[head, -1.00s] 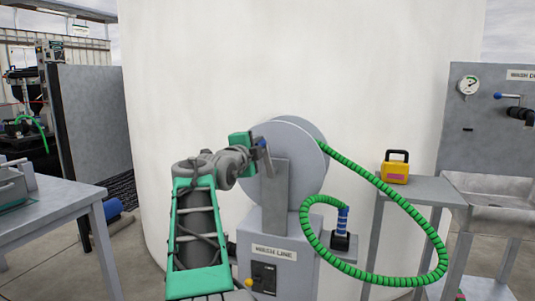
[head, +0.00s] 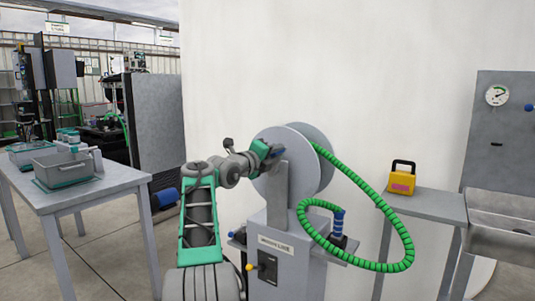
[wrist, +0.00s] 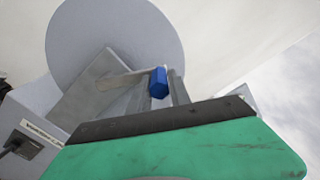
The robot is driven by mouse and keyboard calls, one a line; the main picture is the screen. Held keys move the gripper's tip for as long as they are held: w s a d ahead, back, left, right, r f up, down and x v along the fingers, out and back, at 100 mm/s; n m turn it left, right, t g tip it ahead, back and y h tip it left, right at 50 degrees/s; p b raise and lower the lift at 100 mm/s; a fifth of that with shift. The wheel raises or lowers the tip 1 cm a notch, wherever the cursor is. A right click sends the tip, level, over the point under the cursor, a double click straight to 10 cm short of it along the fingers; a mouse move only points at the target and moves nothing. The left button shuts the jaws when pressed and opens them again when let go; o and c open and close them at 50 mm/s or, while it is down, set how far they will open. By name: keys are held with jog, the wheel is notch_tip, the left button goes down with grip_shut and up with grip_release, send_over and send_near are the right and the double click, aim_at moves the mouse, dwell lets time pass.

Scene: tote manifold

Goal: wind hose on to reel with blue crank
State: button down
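A grey hose reel (head: 312,165) stands on a pedestal in front of the pale wall. The green ribbed hose (head: 372,187) runs from the reel's top, hangs in a loop on the right, and ends at a blue-banded fitting (head: 338,222). My gripper (head: 272,152) is at the reel's near face. In the wrist view the blue crank handle (wrist: 158,83), on a grey crank arm (wrist: 118,79), sits between my gripper's two grey fingers (wrist: 160,92), which appear closed against its sides. The handle's far part is hidden, and the finger contact is small in view.
A side table (head: 430,204) with a yellow box (head: 401,181) stands right of the hose loop. A grey table (head: 90,192) with a tote (head: 58,166) is at left. A sink unit (head: 500,215) is at far right. Floor is open between the left table and reel.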

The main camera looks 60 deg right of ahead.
jog(key=shift+s, duration=0.35)
jog(key=c, duration=1.5)
grip_release()
jog(key=shift+s, duration=0.15)
jog(key=o, duration=0.3)
jog(key=shift+w, duration=0.2)
jog(key=shift+w+a, duration=0.1)
jog(key=shift+a, duration=0.05)
jog(key=w+a, duration=0.1)
jog(key=a, duration=0.6)
jog(key=shift+a, duration=0.25)
